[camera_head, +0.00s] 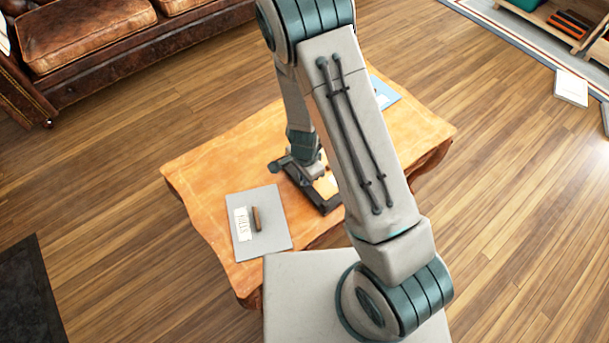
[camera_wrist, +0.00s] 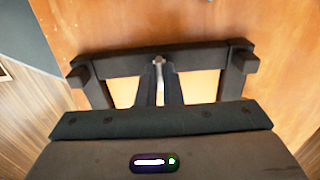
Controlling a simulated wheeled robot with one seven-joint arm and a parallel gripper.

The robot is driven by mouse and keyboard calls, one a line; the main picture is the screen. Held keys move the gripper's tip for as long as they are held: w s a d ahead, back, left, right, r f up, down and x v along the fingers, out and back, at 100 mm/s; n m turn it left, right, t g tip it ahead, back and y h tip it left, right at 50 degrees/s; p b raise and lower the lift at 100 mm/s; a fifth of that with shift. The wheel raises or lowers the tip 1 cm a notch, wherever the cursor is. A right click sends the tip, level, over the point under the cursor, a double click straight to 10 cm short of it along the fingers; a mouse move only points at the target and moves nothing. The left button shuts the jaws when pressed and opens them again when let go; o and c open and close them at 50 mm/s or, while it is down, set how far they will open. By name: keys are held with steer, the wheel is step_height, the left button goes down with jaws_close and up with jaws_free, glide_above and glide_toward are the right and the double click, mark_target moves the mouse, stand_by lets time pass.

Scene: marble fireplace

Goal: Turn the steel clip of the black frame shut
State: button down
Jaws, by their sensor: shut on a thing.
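The black frame (camera_wrist: 205,58) lies on the wooden table under my gripper. In the wrist view its far bar runs across the picture, with a side bar at each end and bare wood inside. The steel clip (camera_wrist: 158,60) shows as a small pale bit at the middle of that bar. My gripper (camera_wrist: 159,72) reaches it with two dark fingers close together, shut on the clip, which they mostly hide. The clip's angle cannot be told. In the head view the frame (camera_head: 326,206) is partly covered by my arm, and the clip is not visible.
The wooden table (camera_head: 205,165) has a grey folder (camera_head: 273,203) with a white label and a brown stick-like piece (camera_head: 257,218) at its left front. A light blue booklet (camera_head: 384,92) lies at the back right. A leather sofa (camera_head: 90,40) stands behind.

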steer(key=c, duration=1.6)
jaws_free()
step_height(320, 180, up, 14)
steer(key=p, duration=0.4)
steer(key=shift+p, duration=0.4)
steer(key=s+d+r+n+t+p, duration=0.1)
steer(key=s+d+r+n+p, duration=0.2)
steer(key=r, duration=0.8)
steer(key=s+d+r+n+t+p, duration=0.1)
steer(key=s+d+r+n+p, duration=0.3)
steer(key=r, duration=0.7)
steer(key=s+d+r+n+p, duration=0.3)
steer(key=s+d+r+n, duration=0.1)
steer(key=r, duration=0.8)
steer(key=shift+s+d+t, duration=0.3)
steer(key=shift+s+t, duration=0.1)
steer(key=shift+s, duration=0.1)
